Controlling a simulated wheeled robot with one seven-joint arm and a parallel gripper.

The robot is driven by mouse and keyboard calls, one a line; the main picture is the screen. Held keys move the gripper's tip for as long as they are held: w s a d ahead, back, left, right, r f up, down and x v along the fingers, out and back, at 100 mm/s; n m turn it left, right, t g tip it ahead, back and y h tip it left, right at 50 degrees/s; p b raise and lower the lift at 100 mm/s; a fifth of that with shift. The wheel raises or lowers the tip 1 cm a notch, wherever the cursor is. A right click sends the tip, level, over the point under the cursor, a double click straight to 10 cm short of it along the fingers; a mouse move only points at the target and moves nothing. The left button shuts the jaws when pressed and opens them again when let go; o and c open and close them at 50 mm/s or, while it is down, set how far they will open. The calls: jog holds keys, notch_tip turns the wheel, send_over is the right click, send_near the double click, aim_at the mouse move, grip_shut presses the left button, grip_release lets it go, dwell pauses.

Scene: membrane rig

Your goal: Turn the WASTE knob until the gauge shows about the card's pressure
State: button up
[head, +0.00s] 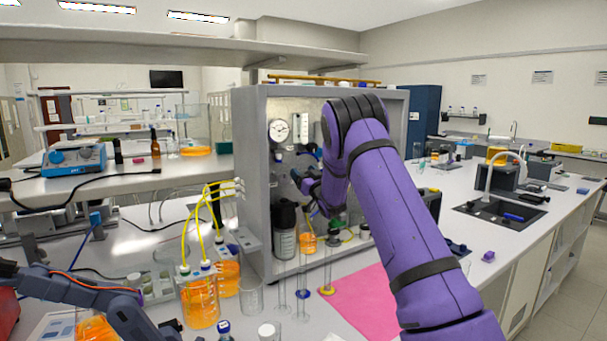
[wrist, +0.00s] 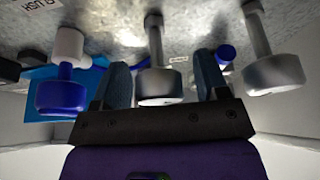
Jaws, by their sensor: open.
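The round gauge (head: 279,131) with a white dial is on the upper left of the grey rig panel; its needle reading is too small to tell. In the head view my gripper (head: 309,182) is at the panel, partly hidden by my purple arm. I cannot make out the pressure card.
A blue knob (wrist: 62,94) is left of the gripper and another grey knob (wrist: 275,72) is close on its right. A dark cylinder (head: 285,228), glass columns and orange-filled bottles (head: 200,300) stand below and in front. A pink mat (head: 358,298) lies on the bench.

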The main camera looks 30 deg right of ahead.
jog(key=shift+w+r, duration=0.15)
jog(key=shift+w, duration=0.1)
jog(key=c, duration=0.9)
jog(key=shift+a+n+g+y, duration=0.1)
jog(key=shift+n+g+y, duration=0.15)
jog(key=shift+n+y, duration=1.05)
jog(key=shift+n+g+y, duration=0.25)
jog(key=shift+n+y, duration=0.15)
jog(key=shift+n, duration=1.7)
jog(key=shift+c, duration=0.2)
jog(key=o, duration=0.9)
jog(key=shift+o, duration=0.2)
jog(key=shift+s, duration=0.15)
